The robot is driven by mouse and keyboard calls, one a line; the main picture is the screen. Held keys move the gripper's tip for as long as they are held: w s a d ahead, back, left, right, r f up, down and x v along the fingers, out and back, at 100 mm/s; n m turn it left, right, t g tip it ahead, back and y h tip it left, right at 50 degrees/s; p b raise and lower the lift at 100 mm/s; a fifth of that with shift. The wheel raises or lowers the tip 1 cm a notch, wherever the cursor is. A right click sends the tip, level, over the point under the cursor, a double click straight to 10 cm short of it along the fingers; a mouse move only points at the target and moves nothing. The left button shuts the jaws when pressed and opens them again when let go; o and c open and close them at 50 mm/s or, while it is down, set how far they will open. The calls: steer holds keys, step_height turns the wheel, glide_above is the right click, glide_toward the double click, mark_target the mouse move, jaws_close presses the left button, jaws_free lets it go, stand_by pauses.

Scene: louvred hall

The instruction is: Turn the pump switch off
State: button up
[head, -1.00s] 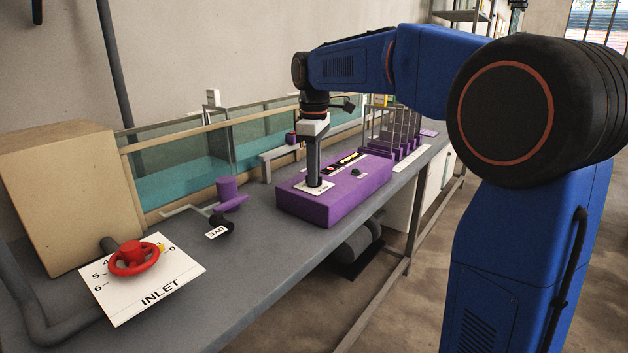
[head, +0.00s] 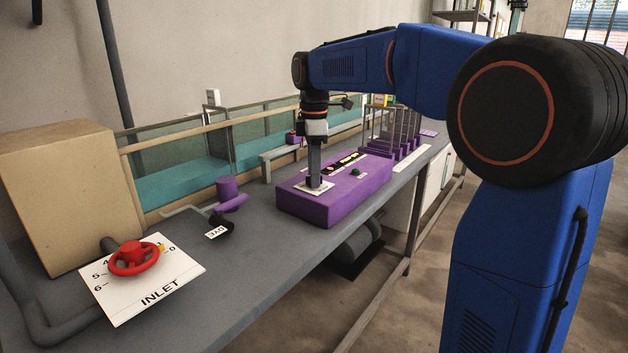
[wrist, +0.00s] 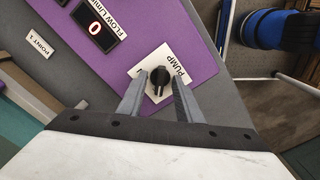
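The pump switch is a black knob (wrist: 159,76) on a white plate (wrist: 172,62) marked PUMP, set in a purple box (head: 340,205). In the wrist view my gripper (wrist: 159,84) is open, with one finger on each side of the knob. Gaps show between the fingers and the knob, so it is not clamped. The knob's pointer runs roughly up and down in the picture; part of the plate's lettering is hidden by the fingers. In the head view my gripper (head: 315,182) points down close over the plate, and hides the knob.
A glass-sided water channel (head: 190,170) runs behind.

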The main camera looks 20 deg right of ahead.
steer(key=shift+r, duration=3.45)
steer(key=shift+r, duration=0.1)
step_height(320, 180, up, 17)
